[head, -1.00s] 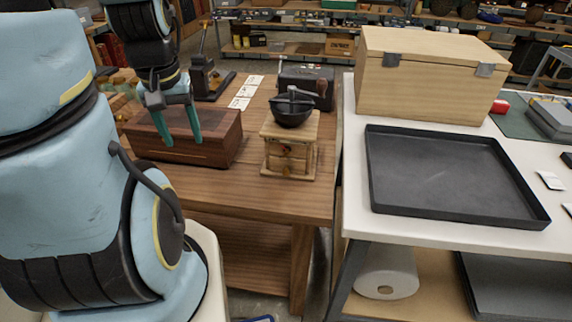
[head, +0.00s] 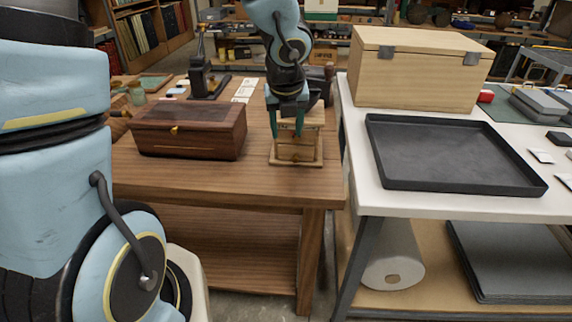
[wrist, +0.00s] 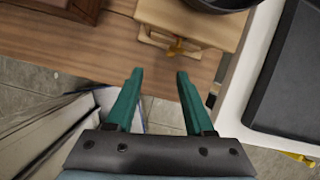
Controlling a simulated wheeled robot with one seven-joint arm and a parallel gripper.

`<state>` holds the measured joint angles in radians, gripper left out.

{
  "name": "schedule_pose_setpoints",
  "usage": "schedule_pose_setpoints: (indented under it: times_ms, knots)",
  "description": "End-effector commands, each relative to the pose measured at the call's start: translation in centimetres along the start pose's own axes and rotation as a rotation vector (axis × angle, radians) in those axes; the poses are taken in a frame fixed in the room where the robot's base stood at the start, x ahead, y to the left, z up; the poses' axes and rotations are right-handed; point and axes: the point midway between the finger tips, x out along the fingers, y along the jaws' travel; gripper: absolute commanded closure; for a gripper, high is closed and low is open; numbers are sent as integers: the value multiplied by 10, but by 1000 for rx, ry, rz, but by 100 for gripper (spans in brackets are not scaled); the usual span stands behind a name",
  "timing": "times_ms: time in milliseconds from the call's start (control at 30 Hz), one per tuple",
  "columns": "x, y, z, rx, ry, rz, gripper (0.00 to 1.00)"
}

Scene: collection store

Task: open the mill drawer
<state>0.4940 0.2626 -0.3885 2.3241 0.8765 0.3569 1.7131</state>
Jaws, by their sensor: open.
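The wooden mill (head: 311,145) stands upright on the brown table, its top and dark bowl mostly hidden behind my gripper in the head view. The wrist view shows the mill's pale wooden top (wrist: 190,18), part of the bowl (wrist: 222,4) and a brass drawer knob (wrist: 176,47) on its near side. I cannot tell whether the drawer is fully closed. My gripper (head: 287,130) is open and empty in front of the mill. In the wrist view its green fingers (wrist: 159,75) are parted, apart from the knob, which lies beyond the tips, nearer the right finger.
A dark wooden chest (head: 190,132) with a brass catch stands left of the mill on the table (head: 200,182). To the right, across a narrow gap, a white table (head: 362,185) holds a black tray (head: 445,155) and a pale wooden box (head: 420,75). The table's front strip is clear.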

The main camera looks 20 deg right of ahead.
Motion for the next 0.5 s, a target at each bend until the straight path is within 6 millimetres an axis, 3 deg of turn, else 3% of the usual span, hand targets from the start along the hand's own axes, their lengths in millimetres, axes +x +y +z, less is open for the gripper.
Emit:
schedule_pose_setpoints:
  times_ms: [100,267,500]
  knots:
    - [3,-19,-4,170,-11,-24,47]
    - [14,-24,-5,217,-15,-30,47]
    - [58,-24,-6,214,-13,-28,47]
